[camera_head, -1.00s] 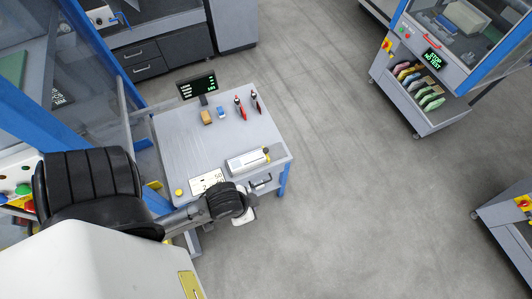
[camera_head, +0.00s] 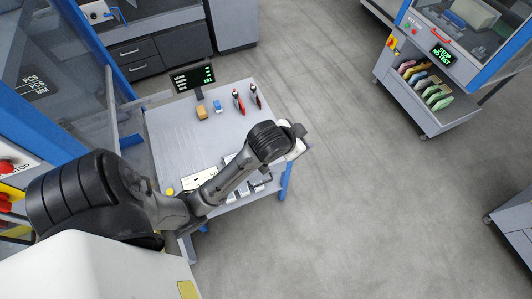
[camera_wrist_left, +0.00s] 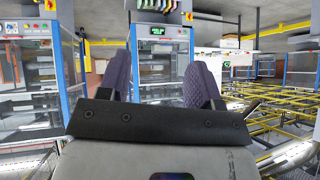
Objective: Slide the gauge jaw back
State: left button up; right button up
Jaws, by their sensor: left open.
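The gauge on the grey bench is mostly hidden behind my left arm in the head view. Only a bit of grey (camera_head: 229,158) shows beside the arm, and its jaw cannot be made out. My left arm reaches across the bench's right front part, with its wrist over the right edge. The left gripper's fingers are not clear there. In the left wrist view my left gripper (camera_wrist_left: 160,78) is open, its two dark ribbed fingers wide apart with nothing between them. That view looks out across the hall and does not show the gauge. My right gripper is in neither view.
The bench (camera_head: 170,140) carries a small display (camera_head: 194,78), a tan block (camera_head: 202,112), a blue block (camera_head: 217,106), red-handled tools (camera_head: 240,102) and a white label card (camera_head: 199,178). A blue-framed machine stands at left. Open floor (camera_head: 350,180) lies to the right.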

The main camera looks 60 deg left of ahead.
pick_arm(q)
jog(key=w+a+f+n+g+y+b, duration=0.1)
jog(key=w+a+f+n+b, duration=0.2)
jog(key=a, duration=0.5)
jog(key=w+a+f+n+g+y+b, duration=0.1)
jog(key=w+a+f+n+b, duration=0.2)
jog(key=w+a, duration=0.45)
jog(key=s+a+f+g+h, duration=0.1)
jog(key=s+a+f+g, duration=0.2)
jog(key=a+f, duration=0.4)
jog(key=s+f+g+h, duration=0.1)
jog(key=f, duration=0.6)
jog(key=s+f+n+g+h+b, duration=0.1)
jog(key=s+f, duration=0.1)
jog(key=f, duration=0.6)
jog(key=s+f+g+h, duration=0.1)
jog(key=s+f, duration=0.1)
jog(key=f, duration=0.6)
jog(key=shift+s+d+n+g+b, duration=0.25)
jog(key=shift+d+n+g+b, duration=0.1)
jog(key=shift+d+n+g, duration=0.05)
jog(key=shift+f, duration=0.95)
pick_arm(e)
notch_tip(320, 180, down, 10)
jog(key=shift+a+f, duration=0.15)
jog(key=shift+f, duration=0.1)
pick_arm(q)
jog(key=shift+c, duration=0.2)
